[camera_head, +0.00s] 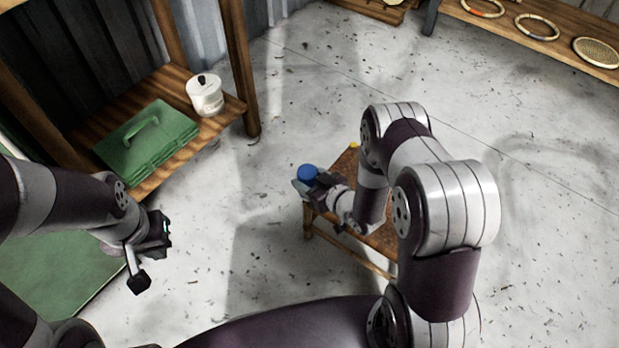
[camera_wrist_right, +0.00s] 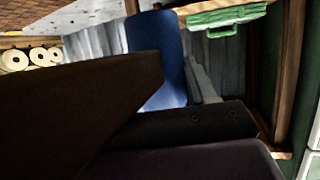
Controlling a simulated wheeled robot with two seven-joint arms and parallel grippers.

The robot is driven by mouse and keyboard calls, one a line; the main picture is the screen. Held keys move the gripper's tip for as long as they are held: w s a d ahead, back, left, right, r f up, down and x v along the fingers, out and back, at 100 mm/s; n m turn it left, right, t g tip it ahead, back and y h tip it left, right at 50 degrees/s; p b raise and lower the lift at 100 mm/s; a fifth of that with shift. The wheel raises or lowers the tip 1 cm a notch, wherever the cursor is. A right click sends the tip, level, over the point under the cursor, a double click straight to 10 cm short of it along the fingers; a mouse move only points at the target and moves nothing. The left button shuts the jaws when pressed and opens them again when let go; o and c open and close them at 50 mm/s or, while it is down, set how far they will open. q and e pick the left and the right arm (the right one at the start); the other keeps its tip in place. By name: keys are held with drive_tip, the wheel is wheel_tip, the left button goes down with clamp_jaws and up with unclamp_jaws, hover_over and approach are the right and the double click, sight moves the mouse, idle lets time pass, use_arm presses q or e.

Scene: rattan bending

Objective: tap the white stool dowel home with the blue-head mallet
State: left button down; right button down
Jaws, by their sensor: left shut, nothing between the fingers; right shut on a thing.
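A brown wooden stool (camera_head: 345,163) stands on the floor in the middle of the head view, partly hidden by my right arm. My right gripper (camera_head: 312,186) is over the stool's left side, shut on the blue-head mallet (camera_head: 308,172). The mallet's blue head shows above the fingers, and a large blue part fills the middle of the right wrist view (camera_wrist_right: 158,50). I cannot make out the white dowel; my arm hides much of the stool. My left gripper (camera_head: 150,262) is shut and empty at the left, well apart from the stool.
A wooden shelf (camera_head: 143,86) at the upper left holds a green toolbox (camera_head: 150,150) and a white lidded pot (camera_head: 205,96). A bench (camera_head: 565,48) at the upper right carries several round woven pieces (camera_head: 537,27). The grey floor around the stool is mostly clear.

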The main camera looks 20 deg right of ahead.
sight(309, 174)
drive_tip(key=shift+f, duration=0.25)
wheel_tip(309, 174, down, 4)
drive_tip(key=b, duration=0.3)
wheel_tip(309, 174, up, 4)
drive_tip(key=p, duration=0.4)
drive_tip(key=shift+r, duration=0.25)
drive_tip(key=shift+w+f, duration=0.1)
drive_tip(key=shift+f, duration=0.35)
wheel_tip(309, 174, down, 4)
drive_tip(key=b, duration=0.3)
drive_tip(key=shift+r, duration=0.35)
wheel_tip(309, 174, up, 9)
drive_tip(key=p, duration=0.9)
drive_tip(key=shift+f, duration=0.15)
